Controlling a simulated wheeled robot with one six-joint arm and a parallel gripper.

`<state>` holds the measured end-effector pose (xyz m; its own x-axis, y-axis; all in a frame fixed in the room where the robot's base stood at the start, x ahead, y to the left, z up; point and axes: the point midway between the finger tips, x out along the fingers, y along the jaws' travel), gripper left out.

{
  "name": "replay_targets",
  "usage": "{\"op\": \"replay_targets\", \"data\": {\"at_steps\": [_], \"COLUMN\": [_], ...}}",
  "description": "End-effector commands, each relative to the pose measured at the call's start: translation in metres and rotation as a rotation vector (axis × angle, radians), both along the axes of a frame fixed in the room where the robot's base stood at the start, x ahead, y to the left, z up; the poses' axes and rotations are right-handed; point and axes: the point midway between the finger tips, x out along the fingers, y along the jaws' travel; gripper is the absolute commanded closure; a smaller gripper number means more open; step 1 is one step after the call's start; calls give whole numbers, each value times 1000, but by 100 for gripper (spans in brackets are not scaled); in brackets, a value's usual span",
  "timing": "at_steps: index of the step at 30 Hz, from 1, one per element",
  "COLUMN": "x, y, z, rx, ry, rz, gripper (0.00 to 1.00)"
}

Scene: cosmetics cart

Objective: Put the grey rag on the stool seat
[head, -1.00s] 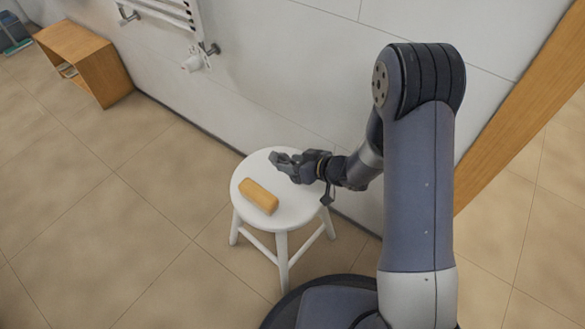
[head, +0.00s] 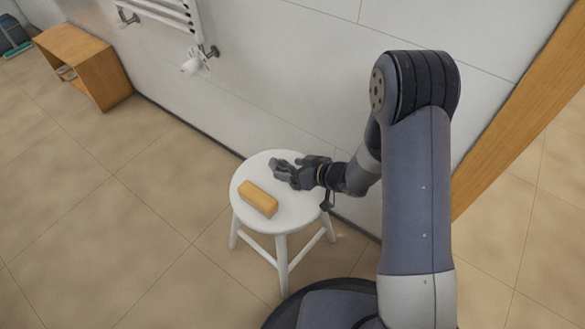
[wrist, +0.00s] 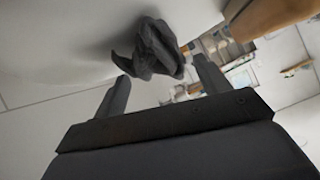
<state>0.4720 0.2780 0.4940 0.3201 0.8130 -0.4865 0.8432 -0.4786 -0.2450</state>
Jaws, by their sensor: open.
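The grey rag (wrist: 155,50) is a crumpled dark bundle in the wrist view, against the white stool seat (wrist: 60,35) and just beyond my fingertips. My gripper (wrist: 160,68) is open, with one finger to each side of the rag and gaps between. In the head view my gripper (head: 285,170) is low over the back right of the round white stool seat (head: 290,212). There the rag is hard to tell apart from the grey fingers.
A yellow-orange block (head: 258,199) lies on the seat, left of my gripper; it also shows in the wrist view (wrist: 268,14). The wall with a towel rail (head: 165,12) is close behind the stool. A wooden box shelf (head: 85,65) stands far left. Floor at left is clear.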

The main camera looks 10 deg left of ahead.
Motion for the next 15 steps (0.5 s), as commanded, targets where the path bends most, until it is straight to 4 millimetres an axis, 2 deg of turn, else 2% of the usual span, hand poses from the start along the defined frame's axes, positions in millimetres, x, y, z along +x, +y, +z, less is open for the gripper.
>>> {"op": "replay_targets", "data": {"at_steps": [5,15], "x": [-7,-30], "y": [-21,-79], "z": [15,50], "rx": [-1,0], "ry": [0,0], "rz": [-4,-5], "gripper": [29,29]}}
